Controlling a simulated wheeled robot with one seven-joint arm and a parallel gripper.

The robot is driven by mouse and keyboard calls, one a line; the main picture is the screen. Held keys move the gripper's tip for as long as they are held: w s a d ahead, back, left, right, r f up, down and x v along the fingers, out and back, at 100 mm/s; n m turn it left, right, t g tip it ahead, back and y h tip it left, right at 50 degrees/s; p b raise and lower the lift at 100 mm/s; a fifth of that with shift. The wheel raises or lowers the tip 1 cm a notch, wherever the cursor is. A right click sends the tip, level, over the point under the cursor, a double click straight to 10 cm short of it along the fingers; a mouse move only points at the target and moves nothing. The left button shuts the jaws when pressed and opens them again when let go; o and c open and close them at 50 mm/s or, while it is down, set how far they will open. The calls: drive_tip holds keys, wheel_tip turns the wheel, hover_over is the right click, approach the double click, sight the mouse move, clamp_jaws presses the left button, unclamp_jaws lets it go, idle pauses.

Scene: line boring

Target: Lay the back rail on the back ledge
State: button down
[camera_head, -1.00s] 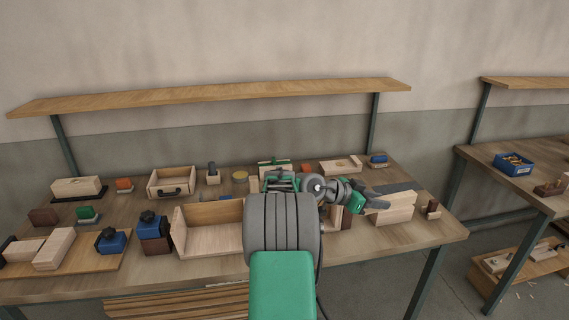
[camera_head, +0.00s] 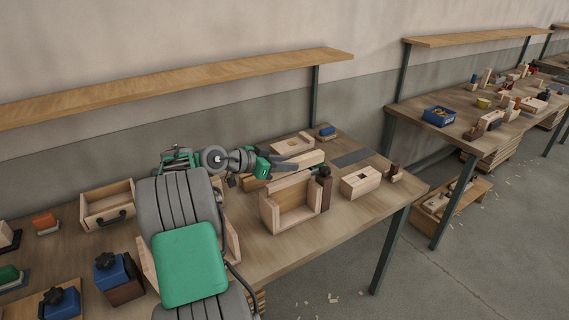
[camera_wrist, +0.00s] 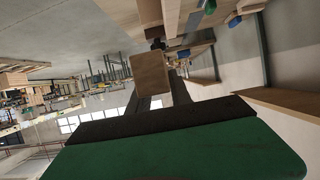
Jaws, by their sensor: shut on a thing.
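A long pale wooden rail (camera_head: 309,159) is held by my gripper (camera_head: 288,165), above or just behind an open-fronted wooden box (camera_head: 291,207). My gripper's grey fingers are shut on the rail. In the wrist view a pale wooden end of it (camera_wrist: 150,74) shows beyond the dark pad and green body. A tall dark-topped clamp or post (camera_head: 325,185) stands at the box's right side. I cannot tell which edge is the back ledge, nor whether the rail touches anything.
A block with a hole (camera_head: 360,182) and a small brown piece (camera_head: 395,174) stand to the right. A grey flat plate (camera_head: 352,158) lies behind. A drawer (camera_head: 108,205) and blue-topped clamps (camera_head: 110,268) are at left. The bench front right is clear.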

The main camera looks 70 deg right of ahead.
drive_tip(key=shift+w+a+f+b, duration=0.15)
drive_tip(key=shift+f+b, duration=0.2)
drive_tip(key=shift+b, duration=0.25)
wheel_tip(320, 180, down, 5)
drive_tip(key=b, duration=0.5)
drive_tip(key=shift+f, duration=0.15)
drive_tip(key=shift+b, duration=0.4)
drive_tip(key=shift+f+b, duration=1.05)
drive_tip(key=shift+f, duration=0.15)
drive_tip(key=c, duration=1.1)
unclamp_jaws()
drive_tip(key=shift+c, duration=0.4)
drive_tip(key=shift+o, duration=0.7)
drive_tip(key=o, duration=0.8)
drive_tip(key=shift+a+r, duration=0.1)
drive_tip(key=shift+c, duration=0.2)
